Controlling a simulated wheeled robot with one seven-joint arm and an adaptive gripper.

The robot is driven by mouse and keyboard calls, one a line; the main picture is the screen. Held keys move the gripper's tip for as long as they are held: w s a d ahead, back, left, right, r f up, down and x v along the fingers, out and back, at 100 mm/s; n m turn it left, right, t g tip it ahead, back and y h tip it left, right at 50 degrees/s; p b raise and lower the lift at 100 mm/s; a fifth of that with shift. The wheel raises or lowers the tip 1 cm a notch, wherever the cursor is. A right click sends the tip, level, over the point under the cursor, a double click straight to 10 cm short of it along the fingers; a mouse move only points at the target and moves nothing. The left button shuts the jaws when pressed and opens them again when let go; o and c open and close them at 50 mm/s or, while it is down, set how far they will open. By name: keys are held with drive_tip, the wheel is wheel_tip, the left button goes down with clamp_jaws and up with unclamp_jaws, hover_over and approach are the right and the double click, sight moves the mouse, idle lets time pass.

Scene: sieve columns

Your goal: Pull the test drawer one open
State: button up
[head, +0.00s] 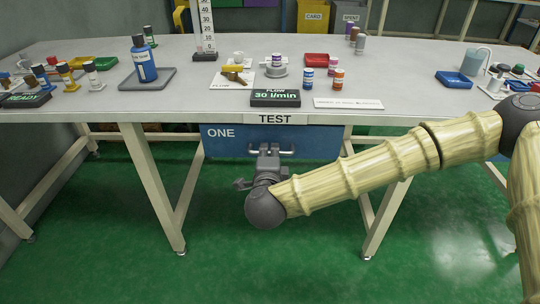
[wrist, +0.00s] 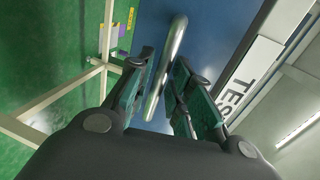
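The test drawer one (head: 228,138) is a blue front marked ONE under the table's TEST label (head: 275,119). It looks closed, with its front under the tabletop edge. Its metal bar handle (head: 287,152) is partly hidden by my gripper (head: 268,160) in the head view. In the wrist view, the handle (wrist: 168,65) runs between the two fingers of my gripper (wrist: 165,62). The fingers are open, one on each side of the bar, with visible gaps to it. The blue drawer front (wrist: 210,30) lies behind.
The tabletop (head: 220,95) above carries a flow display (head: 275,98), a blue bottle (head: 144,60) on a tray and several small vials. Table legs (head: 155,185) stand on both sides of the drawer. The green floor in front is clear apart from my arm.

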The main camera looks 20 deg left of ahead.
drive_tip(key=shift+w+a+f, duration=0.1)
drive_tip(key=shift+w+a, duration=0.05)
drive_tip(key=shift+w, duration=0.4)
clamp_jaws()
